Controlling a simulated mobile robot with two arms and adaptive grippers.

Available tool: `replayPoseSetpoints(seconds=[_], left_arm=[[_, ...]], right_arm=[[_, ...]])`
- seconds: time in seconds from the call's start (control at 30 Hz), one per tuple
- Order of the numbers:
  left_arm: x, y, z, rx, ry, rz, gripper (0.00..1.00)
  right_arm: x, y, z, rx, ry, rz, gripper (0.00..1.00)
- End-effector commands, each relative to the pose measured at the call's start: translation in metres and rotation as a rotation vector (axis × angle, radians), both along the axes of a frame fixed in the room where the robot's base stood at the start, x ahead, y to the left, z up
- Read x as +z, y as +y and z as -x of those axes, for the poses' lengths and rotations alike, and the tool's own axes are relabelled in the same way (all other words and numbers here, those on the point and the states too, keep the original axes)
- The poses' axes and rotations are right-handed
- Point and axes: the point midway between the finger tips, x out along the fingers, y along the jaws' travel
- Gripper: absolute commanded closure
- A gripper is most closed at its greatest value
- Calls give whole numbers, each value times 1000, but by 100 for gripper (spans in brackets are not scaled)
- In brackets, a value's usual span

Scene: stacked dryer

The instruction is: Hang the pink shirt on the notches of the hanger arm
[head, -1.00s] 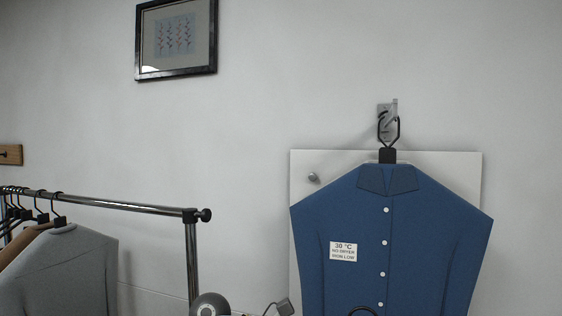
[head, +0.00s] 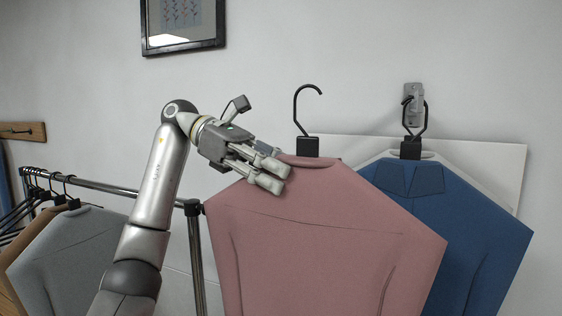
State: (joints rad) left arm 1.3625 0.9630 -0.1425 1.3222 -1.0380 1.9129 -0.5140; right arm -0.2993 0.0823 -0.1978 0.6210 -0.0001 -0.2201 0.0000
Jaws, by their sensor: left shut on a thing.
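The pink shirt (head: 320,235) hangs tilted in the middle of the head view, its right shoulder lower than its left. Its black hanger hook (head: 308,105) stands up free, apart from the wall. My left gripper (head: 278,177) is shut on the pink shirt at its left shoulder near the collar. The hanger arm (head: 413,103) is a grey metal bracket on the wall at the right. The hook of the blue shirt (head: 480,240) is on it. The notches are too small to make out. The pink shirt covers part of the blue shirt. My right gripper is not in view.
A metal clothes rail (head: 120,189) with a grey shirt (head: 72,255) and several black hangers stands at the left. A white board (head: 490,163) is behind the blue shirt. A framed picture (head: 182,24) hangs above. The wall between picture and bracket is clear.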

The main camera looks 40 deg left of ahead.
Motion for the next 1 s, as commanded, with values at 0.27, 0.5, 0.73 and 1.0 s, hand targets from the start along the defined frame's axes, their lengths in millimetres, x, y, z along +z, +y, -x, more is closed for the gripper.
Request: replayPoseSetpoints(seconds=[0.27, 0.5, 0.73, 1.0], left_arm=[[4, -6, 0, -2, -2, 2, 100], [4, -24, -5, -1, -3, 1, 100], [4, -42, -9, -2, -3, 0, 100], [4, -62, -15, -2, -2, 2, 100]], right_arm=[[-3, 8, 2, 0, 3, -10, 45], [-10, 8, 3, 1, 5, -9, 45], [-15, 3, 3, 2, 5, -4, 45], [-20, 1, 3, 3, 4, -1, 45]])
